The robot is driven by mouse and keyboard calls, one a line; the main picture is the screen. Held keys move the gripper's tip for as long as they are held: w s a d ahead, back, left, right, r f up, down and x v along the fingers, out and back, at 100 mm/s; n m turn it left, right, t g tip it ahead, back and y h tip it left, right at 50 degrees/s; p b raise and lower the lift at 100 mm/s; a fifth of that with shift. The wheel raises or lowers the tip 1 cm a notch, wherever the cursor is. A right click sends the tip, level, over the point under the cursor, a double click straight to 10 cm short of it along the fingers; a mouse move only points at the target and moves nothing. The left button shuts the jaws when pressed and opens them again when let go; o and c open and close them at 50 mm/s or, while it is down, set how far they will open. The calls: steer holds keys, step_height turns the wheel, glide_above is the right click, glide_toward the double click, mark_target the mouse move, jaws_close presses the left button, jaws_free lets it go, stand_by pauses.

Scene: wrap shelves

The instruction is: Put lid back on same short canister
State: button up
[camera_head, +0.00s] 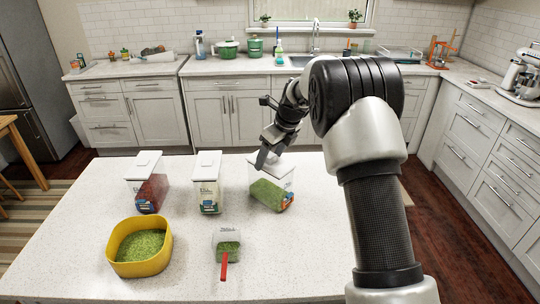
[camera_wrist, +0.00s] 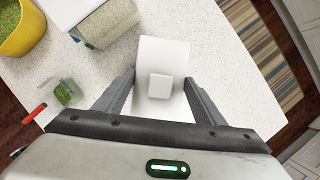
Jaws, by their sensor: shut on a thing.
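The short clear canister with green contents (camera_head: 267,195) stands at the right of the three canisters on the table. My gripper (camera_head: 266,153) is over its top in the head view. In the wrist view my gripper (camera_wrist: 159,82) has its two fingers along opposite sides of a white lid (camera_wrist: 159,55) with a square raised knob. The lid lies flat between the fingers. The canister below is mostly hidden there. I cannot tell whether the lid is seated on the rim or just above it.
A canister with red contents (camera_head: 152,192) and a white-lidded canister (camera_head: 207,195) stand to the left. In front are a yellow bowl of green bits (camera_head: 125,267) and a clear scoop with a red handle (camera_head: 227,246). The table's front middle is partly clear.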

mark_target(270, 155)
stand_by(0.3)
steer(key=o, duration=1.5)
steer(key=shift+o, duration=0.2)
steer(key=shift+r+p, duration=2.1)
steer(key=shift+r, duration=1.35)
steer(key=shift+r, duration=0.1)
